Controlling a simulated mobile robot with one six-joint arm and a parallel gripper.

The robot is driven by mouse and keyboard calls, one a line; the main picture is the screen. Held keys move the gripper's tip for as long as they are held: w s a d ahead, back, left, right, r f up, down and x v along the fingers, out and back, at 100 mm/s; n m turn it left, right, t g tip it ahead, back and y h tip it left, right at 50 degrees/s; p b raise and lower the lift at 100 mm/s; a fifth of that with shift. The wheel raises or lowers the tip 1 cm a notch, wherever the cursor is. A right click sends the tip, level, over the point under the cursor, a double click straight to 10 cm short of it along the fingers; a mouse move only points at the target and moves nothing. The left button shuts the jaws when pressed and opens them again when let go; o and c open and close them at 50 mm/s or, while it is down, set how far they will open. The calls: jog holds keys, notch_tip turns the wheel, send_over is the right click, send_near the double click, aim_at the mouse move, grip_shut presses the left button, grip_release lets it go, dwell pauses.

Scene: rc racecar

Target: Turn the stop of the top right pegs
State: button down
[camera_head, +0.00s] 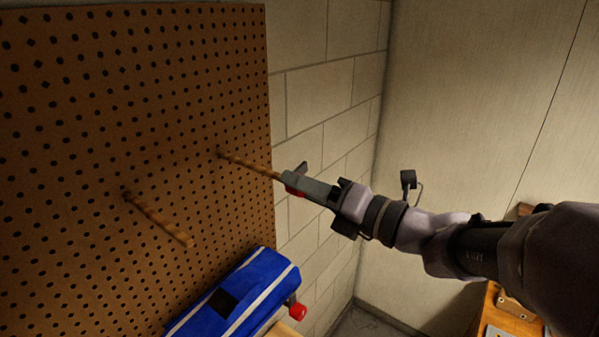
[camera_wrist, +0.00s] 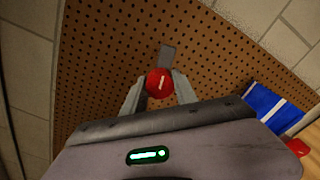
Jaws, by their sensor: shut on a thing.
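Two wooden pegs stick out of the brown pegboard in the head view: a right peg (camera_head: 247,165) and a left peg (camera_head: 158,218). The right peg's outer end meets my gripper (camera_head: 296,183). In the wrist view, my gripper (camera_wrist: 160,90) is shut on a round red stop (camera_wrist: 159,82) with a pale line on its face. A flat grey tab (camera_wrist: 167,56) shows just beyond the stop, and a dark tab also shows at the fingertips in the head view (camera_head: 301,169). The left peg has no red stop visible on its end. The gripper hides most of the stop in the head view.
The pegboard (camera_head: 80,90) fills the left. A blue item with white stripes (camera_head: 240,295) lies below the pegs, with a red knob (camera_head: 298,312) at its right. A block wall (camera_head: 320,90) stands behind. A wooden bench (camera_head: 505,310) is at lower right.

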jog(key=n+b, duration=0.3)
jog(key=n, duration=0.1)
jog(key=shift+f+b, duration=0.15)
jog(key=shift+b, duration=0.25)
jog(key=n+b, duration=0.4)
jog(key=b, duration=0.1)
jog(key=shift+n, duration=0.3)
jog(key=n+b, duration=0.6)
jog(key=b, duration=0.1)
jog(key=shift+r+n+b, duration=0.2)
jog(key=shift+n+b, duration=0.9)
jog(key=shift+b, duration=0.15)
jog(key=shift+r, duration=0.15)
jog(key=c, duration=1)
grip_release()
jog(key=shift+s+a, duration=0.1)
